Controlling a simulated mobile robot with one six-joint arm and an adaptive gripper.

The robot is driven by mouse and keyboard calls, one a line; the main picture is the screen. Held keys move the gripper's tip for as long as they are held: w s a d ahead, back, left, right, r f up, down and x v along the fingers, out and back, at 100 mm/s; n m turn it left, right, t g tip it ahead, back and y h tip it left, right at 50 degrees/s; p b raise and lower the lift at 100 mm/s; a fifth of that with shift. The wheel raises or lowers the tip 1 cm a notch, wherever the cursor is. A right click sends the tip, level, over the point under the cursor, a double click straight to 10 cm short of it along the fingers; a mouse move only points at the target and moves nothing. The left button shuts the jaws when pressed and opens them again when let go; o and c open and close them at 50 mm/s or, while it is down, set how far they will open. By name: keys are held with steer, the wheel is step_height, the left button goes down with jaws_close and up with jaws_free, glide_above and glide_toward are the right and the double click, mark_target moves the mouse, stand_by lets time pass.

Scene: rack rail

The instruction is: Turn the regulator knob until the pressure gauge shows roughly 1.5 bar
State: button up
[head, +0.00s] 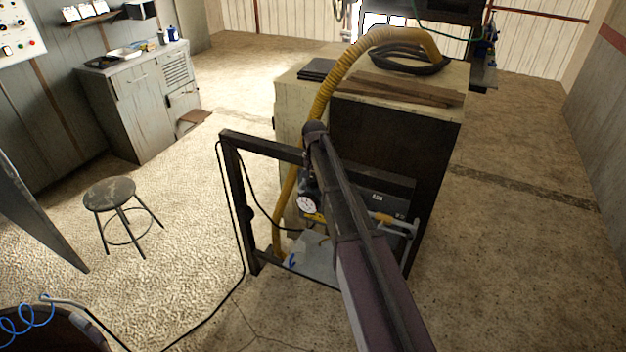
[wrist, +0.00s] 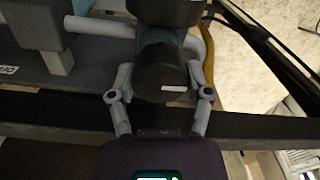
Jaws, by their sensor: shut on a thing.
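The pressure gauge (head: 308,203) is a round white dial inside the dark rack frame in the head view, just left of my arm. Its needle is too small to read. In the wrist view, a dark cylindrical regulator knob (wrist: 158,82) with a small white mark lies between the fingers of my gripper (wrist: 160,71). The gripper is shut on the knob, one finger on each side. In the head view my arm covers the knob and the gripper. The gauge face is not seen in the wrist view.
The rack frame (head: 236,205) surrounds the unit. A yellow hose (head: 322,95) arches over the cabinet (head: 395,150) and down beside the gauge. An orange-handled tool (head: 383,217) is right of my arm. A stool (head: 110,193) and workbench (head: 135,105) stand left, with open floor between.

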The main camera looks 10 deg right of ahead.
mark_target(314, 177)
steer(key=o, duration=1.1)
steer(key=shift+o, duration=0.2)
steer(key=shift+r+m, duration=0.15)
steer(key=shift+m, duration=0.15)
step_height(314, 177, up, 14)
steer(key=p, duration=1.3)
steer(key=shift+d+f+p, duration=0.15)
steer(key=shift+f+p, duration=0.1)
steer(key=shift+p, duration=0.15)
steer(key=s+f+n+b, duration=0.1)
steer(key=s+f+b, duration=0.2)
steer(key=s, duration=0.6)
steer(key=s+f+n+b, duration=0.2)
steer(key=s+f+b, duration=0.2)
steer(key=s, duration=0.6)
steer(key=s+f+n+b, duration=0.2)
steer(key=s+f+b, duration=0.2)
steer(key=s, duration=0.6)
steer(key=shift+f, duration=0.1)
